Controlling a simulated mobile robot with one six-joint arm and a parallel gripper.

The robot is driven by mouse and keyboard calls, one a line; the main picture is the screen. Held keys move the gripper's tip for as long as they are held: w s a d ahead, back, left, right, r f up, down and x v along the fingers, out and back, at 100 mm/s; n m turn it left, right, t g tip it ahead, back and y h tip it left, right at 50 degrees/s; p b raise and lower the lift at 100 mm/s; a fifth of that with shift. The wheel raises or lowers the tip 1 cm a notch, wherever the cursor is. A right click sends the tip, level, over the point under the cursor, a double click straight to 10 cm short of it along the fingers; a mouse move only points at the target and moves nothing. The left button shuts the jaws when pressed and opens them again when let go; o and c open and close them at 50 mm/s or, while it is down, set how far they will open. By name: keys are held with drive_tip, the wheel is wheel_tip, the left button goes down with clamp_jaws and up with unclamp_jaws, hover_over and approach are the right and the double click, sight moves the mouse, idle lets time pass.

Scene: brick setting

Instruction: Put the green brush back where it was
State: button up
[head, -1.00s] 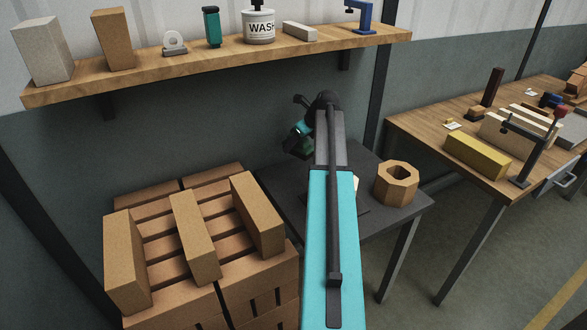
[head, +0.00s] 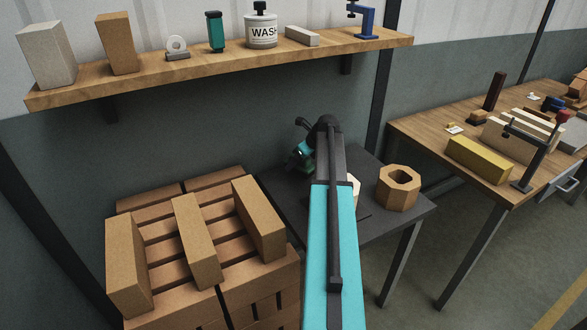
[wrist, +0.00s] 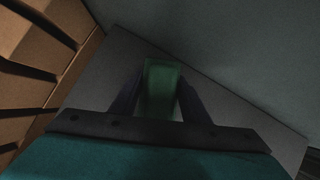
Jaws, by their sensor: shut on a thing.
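My gripper (wrist: 160,96) is shut on the green brush (wrist: 162,74), whose green body shows between the two dark fingers in the wrist view. The brush is held over the dark grey table, and I cannot tell whether it touches the top. In the head view my arm hides most of the gripper and brush. Only a small part of my gripper (head: 298,160) shows left of the arm, above the table's back left part.
The dark grey table (head: 385,222) carries a wooden octagonal holder (head: 399,186) and a pale thing mostly behind my arm. Stacked bricks (head: 195,240) stand close on the left. A shelf (head: 220,65) with several items hangs above. A wooden workbench (head: 420,140) stands right.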

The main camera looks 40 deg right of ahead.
drive_tip(key=shift+f, duration=0.95)
drive_tip(key=o, duration=1.2)
drive_tip(key=shift+f, duration=0.15)
drive_tip(key=v, duration=1.2)
drive_tip(key=shift+s, duration=0.25)
